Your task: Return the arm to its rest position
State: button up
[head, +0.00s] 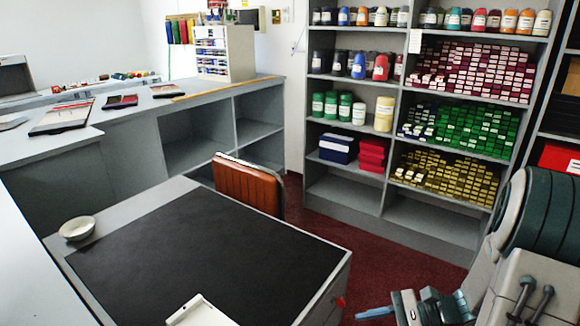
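My arm (540,225) comes in at the lower right, folded low beside the table. My gripper (405,308) is at the bottom edge, right of the black-topped table and partly cut off by the frame. A light blue piece (375,312) shows at its left end; I cannot tell whether it is part of the gripper or a separate thing. The finger gap is not clear, so I cannot tell whether the gripper is open or shut.
A table with a black mat (215,255) fills the front, with a white bowl (77,228) and a white tray (200,312) on it. A brown chair (248,186) stands behind. Grey shelves (432,218) stand at the back right. Red carpet (375,250) lies between.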

jog(key=s+r+n+h+p, duration=0.2)
jog(key=r+n+h+p, duration=0.2)
jog(key=r, duration=0.4)
jog(key=s+a+r+n+h+p, duration=0.1)
jog(key=s+r+n+h+p, duration=0.2)
jog(key=r+n+h+p, duration=0.1)
jog(key=s+a+r+n+t+h+p, duration=0.1)
jog(key=r+n+h+p, duration=0.3)
jog(key=r+n, duration=0.4)
jog(key=shift+s+a+r+h, duration=0.15)
jog(key=shift+s+r+h, duration=0.7)
jog(key=shift+r, duration=0.95)
